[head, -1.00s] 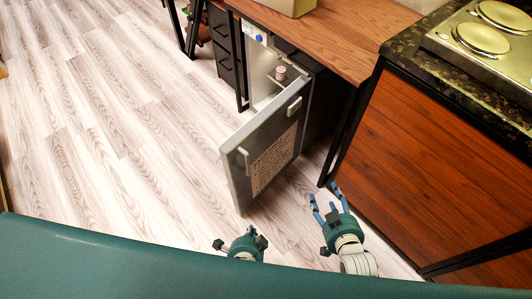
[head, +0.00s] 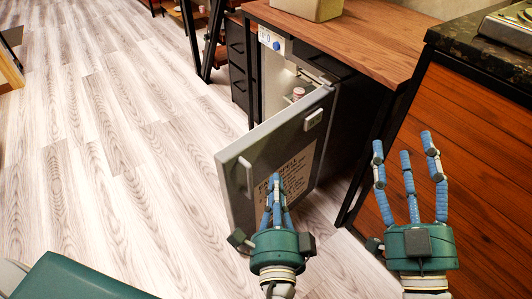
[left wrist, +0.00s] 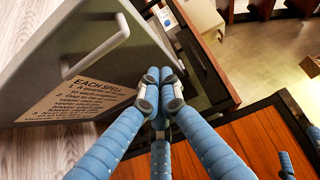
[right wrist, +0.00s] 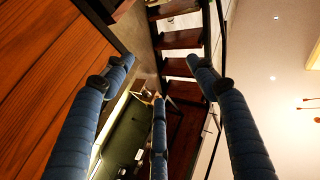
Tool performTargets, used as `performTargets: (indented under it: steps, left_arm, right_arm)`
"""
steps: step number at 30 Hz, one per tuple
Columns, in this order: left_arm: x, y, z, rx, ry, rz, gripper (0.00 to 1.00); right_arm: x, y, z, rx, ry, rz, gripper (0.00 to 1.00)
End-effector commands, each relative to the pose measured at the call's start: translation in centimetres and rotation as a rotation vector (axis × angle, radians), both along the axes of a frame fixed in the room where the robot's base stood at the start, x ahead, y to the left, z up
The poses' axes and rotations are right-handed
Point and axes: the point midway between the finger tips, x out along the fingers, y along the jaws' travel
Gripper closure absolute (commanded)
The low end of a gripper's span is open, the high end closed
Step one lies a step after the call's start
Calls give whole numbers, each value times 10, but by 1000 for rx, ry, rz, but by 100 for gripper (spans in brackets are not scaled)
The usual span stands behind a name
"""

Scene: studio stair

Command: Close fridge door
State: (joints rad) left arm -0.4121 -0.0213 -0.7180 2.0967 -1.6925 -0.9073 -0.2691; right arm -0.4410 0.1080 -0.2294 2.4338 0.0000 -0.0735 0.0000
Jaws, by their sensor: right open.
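The grey fridge door (head: 268,152) stands open, swung out from the small fridge under the wooden counter. It has light handles and a printed notice (head: 300,168) on its face; it also fills the upper left of the left wrist view (left wrist: 45,65). My left gripper (head: 275,182) is shut and empty, its blue fingertips together in front of the door face near the notice. I cannot tell whether they touch it. My right gripper (head: 408,145) is open and empty, right of the door before the red-brown cabinet. The fridge interior (head: 285,75) shows partly behind the door, with a small container (head: 298,94) inside.
The wooden counter (head: 350,40) with a box on it is above the fridge. The red-brown cabinet (head: 480,130) with a dark stone top closes off the right side. Pale wood floor (head: 100,150) is clear at left. A teal surface (head: 75,280) shows at bottom left.

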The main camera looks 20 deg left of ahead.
Motion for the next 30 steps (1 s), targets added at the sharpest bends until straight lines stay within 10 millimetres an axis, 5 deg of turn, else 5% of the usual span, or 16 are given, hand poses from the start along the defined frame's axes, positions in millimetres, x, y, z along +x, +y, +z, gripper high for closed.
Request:
performTargets:
  steps: [12, 19, 30]
  left_arm:
    - [83, 26, 0, 1, -2, 0, 100]
    - [95, 52, 0, 0, 0, -2, 100]
    - [98, 57, 0, -1, 1, -2, 100]
  right_arm:
    - [-11, 1, 26, 35, -125, 8, 42]
    - [-16, 1, 35, 47, -168, 10, 42]
    - [-17, 0, 37, 50, -180, 10, 42]
